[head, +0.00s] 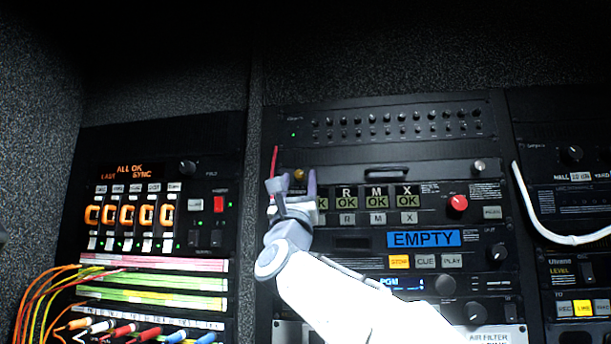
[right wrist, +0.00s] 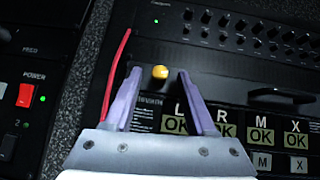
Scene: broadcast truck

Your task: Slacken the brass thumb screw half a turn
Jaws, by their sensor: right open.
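The brass thumb screw (head: 299,175) is a small round gold knob at the left end of a black drawer panel in the rack. In the right wrist view the screw (right wrist: 160,72) shows between the fingertips. My right gripper (head: 292,182) is open, with one finger on each side of the screw in the picture. In the right wrist view the gripper (right wrist: 159,82) shows dark gaps between the screw and both fingers. I cannot tell how far the tips are from the panel. My left gripper is not in view.
A red cable (head: 275,160) hangs just left of the gripper. A panel handle (head: 386,174) and a silver knob (head: 478,166) are to the right. Lit OK buttons (head: 377,202) sit below. A white cable (head: 540,228) loops at far right; coloured cables (head: 40,290) crowd the lower left.

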